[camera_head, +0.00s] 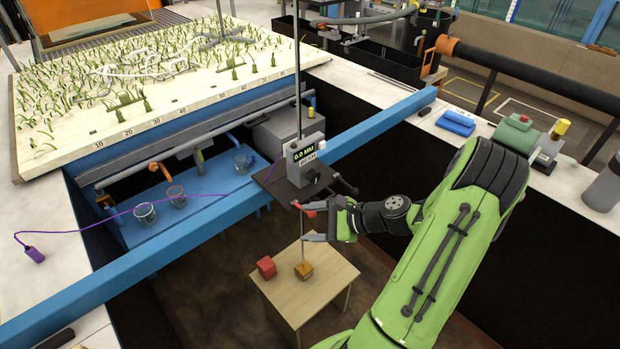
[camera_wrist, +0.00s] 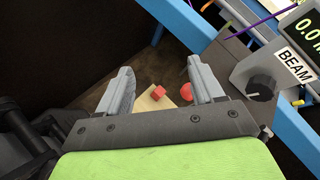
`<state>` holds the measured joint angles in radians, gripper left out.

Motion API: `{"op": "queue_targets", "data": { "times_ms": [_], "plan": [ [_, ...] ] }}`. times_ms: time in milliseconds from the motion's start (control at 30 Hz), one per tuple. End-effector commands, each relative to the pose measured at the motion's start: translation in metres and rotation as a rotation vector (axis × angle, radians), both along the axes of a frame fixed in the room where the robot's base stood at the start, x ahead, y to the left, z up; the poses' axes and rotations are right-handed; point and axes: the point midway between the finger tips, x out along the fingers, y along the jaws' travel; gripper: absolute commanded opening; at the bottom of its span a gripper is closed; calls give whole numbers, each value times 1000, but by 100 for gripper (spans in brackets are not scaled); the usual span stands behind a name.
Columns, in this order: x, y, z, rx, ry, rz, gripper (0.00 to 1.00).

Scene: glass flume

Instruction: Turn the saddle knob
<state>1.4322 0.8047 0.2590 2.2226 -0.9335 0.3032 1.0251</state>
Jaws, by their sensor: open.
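The saddle is a grey box (camera_head: 303,158) with a display reading 0.0 MM and a BEAM label, mounted on the blue beam. Its dark round knob (camera_head: 311,177) is on the lower front face. The knob also shows in the wrist view (camera_wrist: 262,88), right of and outside my fingers. My gripper (camera_head: 306,222) is open, just below the saddle in the head view. In the wrist view its jaws (camera_wrist: 160,78) are apart, with nothing held.
A thin upright rod runs through the saddle. The blue beam (camera_head: 195,240) spans the flume. A purple cable (camera_head: 120,211) trails left. Glass beakers (camera_head: 145,213) stand behind the beam.

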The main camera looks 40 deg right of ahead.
Motion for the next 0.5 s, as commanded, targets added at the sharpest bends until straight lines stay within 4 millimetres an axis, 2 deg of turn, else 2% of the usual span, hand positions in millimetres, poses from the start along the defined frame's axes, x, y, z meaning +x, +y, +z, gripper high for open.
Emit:
{"op": "queue_targets", "data": {
  "times_ms": [33,100,233,300,367,500],
  "plan": [
    [-6,-23,0,126,-36,-130,67],
    [-15,-54,-3,290,-98,-297,67],
    [-38,-102,-5,536,-217,-540,67],
    [-48,-117,-6,611,-262,-612,67],
    [-52,-123,-6,645,-282,-643,67],
    [-41,-124,-5,656,-286,-648,67]
  ]
}}
